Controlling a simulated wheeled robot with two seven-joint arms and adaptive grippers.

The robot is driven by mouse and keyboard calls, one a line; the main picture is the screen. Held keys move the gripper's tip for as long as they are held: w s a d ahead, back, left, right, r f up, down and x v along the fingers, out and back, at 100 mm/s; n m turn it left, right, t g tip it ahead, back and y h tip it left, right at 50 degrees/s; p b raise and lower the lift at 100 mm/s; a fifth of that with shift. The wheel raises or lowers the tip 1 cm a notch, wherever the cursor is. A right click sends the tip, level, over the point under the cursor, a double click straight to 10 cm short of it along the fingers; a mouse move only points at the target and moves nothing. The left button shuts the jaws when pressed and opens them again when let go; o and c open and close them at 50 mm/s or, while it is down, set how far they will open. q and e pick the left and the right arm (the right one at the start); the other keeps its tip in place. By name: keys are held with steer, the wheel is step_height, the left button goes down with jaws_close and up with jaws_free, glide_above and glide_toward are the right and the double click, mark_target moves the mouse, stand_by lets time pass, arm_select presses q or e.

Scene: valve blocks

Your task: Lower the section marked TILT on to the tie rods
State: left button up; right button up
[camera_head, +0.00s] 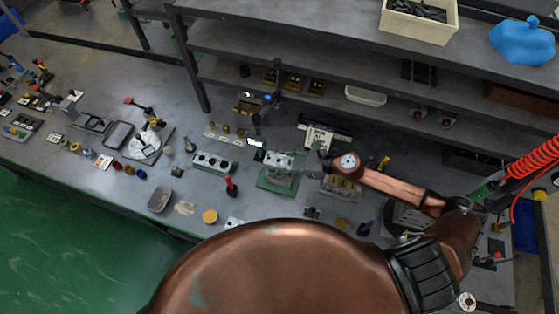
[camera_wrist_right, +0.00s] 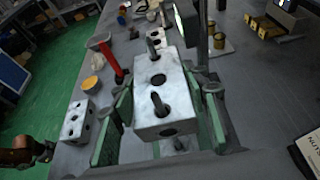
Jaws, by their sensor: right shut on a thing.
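A pale metal block with holes (camera_wrist_right: 165,95) fills the middle of the right wrist view; no TILT marking is readable on it. My right gripper (camera_wrist_right: 162,112) is shut on this block, with a green-faced finger on each side. In the head view the block (camera_head: 279,160) is above a green base plate (camera_head: 268,184), with my right gripper (camera_head: 296,171) at its right side. Whether the block touches what lies below is hidden.
Another block with holes (camera_head: 213,162) lies left of the base. A red-handled tool (camera_head: 231,187) stands nearby, and a yellow round piece (camera_head: 210,216) lies near the front edge. Shelves rise behind. A tray lettered NUTS (camera_wrist_right: 312,150) is at the wrist view's right.

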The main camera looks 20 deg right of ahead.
mark_target(280, 166)
steer(key=shift+f+b, duration=1.5)
steer(key=shift+f, duration=0.25)
steer(key=shift+a+f, duration=0.1)
steer(key=shift+f, duration=0.1)
steer(key=shift+s+a+f+b, duration=0.2)
steer(key=shift+f+b, duration=0.3)
steer(key=shift+s+a+f+b, duration=0.15)
steer(key=shift+a+f+b, duration=0.05)
steer(key=shift+f+b, duration=0.3)
steer(key=shift+a+r, duration=0.1)
steer(key=shift+r, duration=0.1)
steer(key=shift+w+r+p, duration=0.15)
steer(key=shift+r+p, duration=0.5)
steer(key=shift+r, duration=0.05)
jaws_close()
steer(key=shift+w+d+r+p, duration=0.1)
steer(key=shift+d+r+p, duration=0.45)
steer(key=shift+d, duration=0.05)
steer(key=shift+w+r+p, duration=0.1)
steer(key=shift+r+p, duration=0.9)
steer(key=shift+r, duration=0.45)
steer(key=shift+r+p, duration=2.6)
steer(key=shift+r, duration=0.7)
